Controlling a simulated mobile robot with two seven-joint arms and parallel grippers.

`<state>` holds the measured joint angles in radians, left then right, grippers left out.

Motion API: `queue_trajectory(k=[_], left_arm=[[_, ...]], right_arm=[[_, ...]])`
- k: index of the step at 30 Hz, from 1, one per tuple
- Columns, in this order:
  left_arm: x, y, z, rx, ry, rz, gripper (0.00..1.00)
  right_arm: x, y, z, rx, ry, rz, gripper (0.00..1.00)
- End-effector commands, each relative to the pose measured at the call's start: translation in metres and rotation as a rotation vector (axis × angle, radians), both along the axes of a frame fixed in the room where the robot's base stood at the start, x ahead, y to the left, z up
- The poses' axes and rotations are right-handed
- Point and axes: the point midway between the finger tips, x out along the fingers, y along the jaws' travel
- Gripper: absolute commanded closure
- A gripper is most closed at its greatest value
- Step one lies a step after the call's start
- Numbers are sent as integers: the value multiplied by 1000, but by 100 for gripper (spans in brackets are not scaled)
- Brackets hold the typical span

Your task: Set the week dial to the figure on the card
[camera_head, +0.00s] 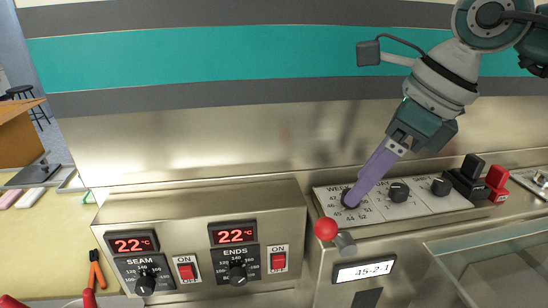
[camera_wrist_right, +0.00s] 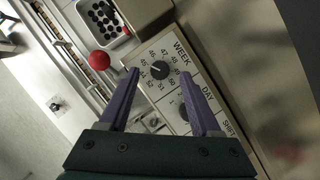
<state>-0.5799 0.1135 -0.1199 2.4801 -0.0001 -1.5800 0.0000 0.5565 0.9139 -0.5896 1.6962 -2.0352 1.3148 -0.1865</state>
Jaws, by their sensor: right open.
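The week dial (camera_wrist_right: 159,70) is a dark round knob on a white plate marked WEEK, ringed by numbers. In the right wrist view it lies between the spread purple fingertips of my open right gripper (camera_wrist_right: 160,75); I cannot tell whether they touch it. A pale mark on the knob seems to point to the upper left, but its exact figure is unclear. In the head view my right gripper (camera_head: 352,197) reaches down to the week plate and its fingers mostly hide the dial. The card (camera_head: 364,270) below reads 45-2-1. My left gripper is not in view.
The day dial (camera_head: 398,192) and shift dial (camera_head: 440,187) sit right of the week dial. A red ball knob (camera_head: 326,229) stands close in front. Black (camera_head: 473,166) and red (camera_head: 496,178) switches are at the right. The heater panel (camera_head: 205,207) is at the left.

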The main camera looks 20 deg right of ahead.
Motion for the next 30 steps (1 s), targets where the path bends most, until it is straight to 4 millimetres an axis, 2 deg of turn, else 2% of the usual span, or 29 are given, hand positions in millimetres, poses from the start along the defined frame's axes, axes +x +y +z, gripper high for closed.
queue_trajectory(k=[6, 12, 17, 30], left_arm=[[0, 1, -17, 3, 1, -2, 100], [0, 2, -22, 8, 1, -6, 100], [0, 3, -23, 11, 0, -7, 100], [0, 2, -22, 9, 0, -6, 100]], right_arm=[[-13, -12, 40, -3, -6, 0, 36], [-21, -16, 65, -1, -2, 0, 36], [-23, -17, 70, 0, 0, 0, 36], [-23, -17, 70, 0, 0, 0, 36]])
